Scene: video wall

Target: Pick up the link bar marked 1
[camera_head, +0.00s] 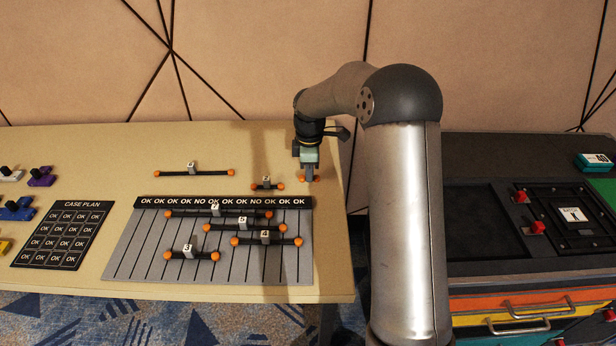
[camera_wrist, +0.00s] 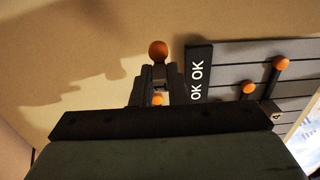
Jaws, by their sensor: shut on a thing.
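My gripper (camera_head: 309,172) is at the right end of the beige table, pointing down. It is shut on a short link bar, a dark bar with orange balls at its ends. In the wrist view the fingers (camera_wrist: 155,88) close on its middle, with one orange ball (camera_wrist: 158,50) beyond them and another (camera_wrist: 157,99) nearer me. The fingers mostly hide the bar and its tag, so I cannot read its number clearly. I cannot tell whether it touches the table.
A short link bar (camera_head: 267,185) lies left of my gripper, and a long link bar (camera_head: 193,172) farther left. The striped board (camera_head: 130,262) holds bars marked 7, 5, 4 and 3. A case plan card (camera_head: 63,236) lies left. A dark workstation (camera_head: 470,215) stands right.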

